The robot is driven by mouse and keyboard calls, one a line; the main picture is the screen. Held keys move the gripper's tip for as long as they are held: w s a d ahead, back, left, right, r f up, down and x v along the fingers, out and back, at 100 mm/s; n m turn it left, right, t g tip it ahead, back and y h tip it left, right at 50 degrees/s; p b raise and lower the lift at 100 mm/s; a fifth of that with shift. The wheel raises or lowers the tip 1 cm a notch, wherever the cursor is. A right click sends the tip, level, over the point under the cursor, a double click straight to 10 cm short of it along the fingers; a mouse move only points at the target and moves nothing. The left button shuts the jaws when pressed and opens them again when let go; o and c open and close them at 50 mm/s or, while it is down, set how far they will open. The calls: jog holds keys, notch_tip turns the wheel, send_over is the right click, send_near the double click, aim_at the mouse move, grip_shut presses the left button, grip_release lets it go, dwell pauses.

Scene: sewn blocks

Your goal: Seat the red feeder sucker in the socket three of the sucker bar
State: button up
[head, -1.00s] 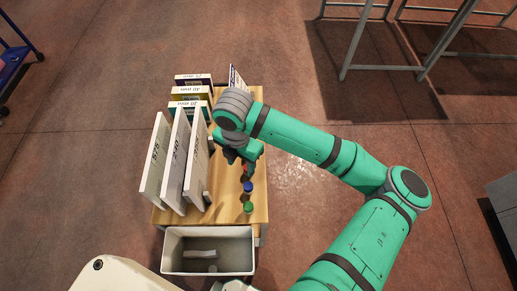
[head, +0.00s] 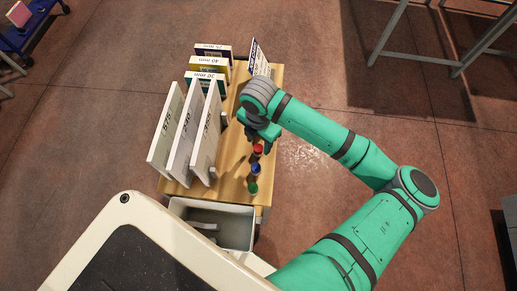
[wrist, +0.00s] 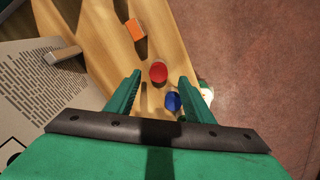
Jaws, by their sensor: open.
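The red feeder sucker (head: 258,149) stands on the wooden table top, in line with a blue piece (head: 255,168) and a green piece (head: 252,188). My gripper (head: 262,132) is just beyond it, partly hidden by my wrist. In the wrist view the red sucker (wrist: 158,72) shows between the fingertips of my open gripper (wrist: 160,77), with no clear contact. The blue piece (wrist: 172,102) lies nearer the right finger. I cannot make out the sucker bar or its socket three.
Tall white panels (head: 181,138) stand at the table's left, with labelled boxes (head: 207,67) behind. A grey bin (head: 240,234) is at the near end. An orange block (wrist: 135,30) lies on the wood in the wrist view. A printed sign (head: 259,57) stands at the far edge.

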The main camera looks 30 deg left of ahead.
aim_at(258, 148)
notch_tip(258, 148, down, 4)
jog(key=shift+w+a+r, duration=0.1)
jog(key=c, duration=1.1)
jog(key=shift+c, duration=0.2)
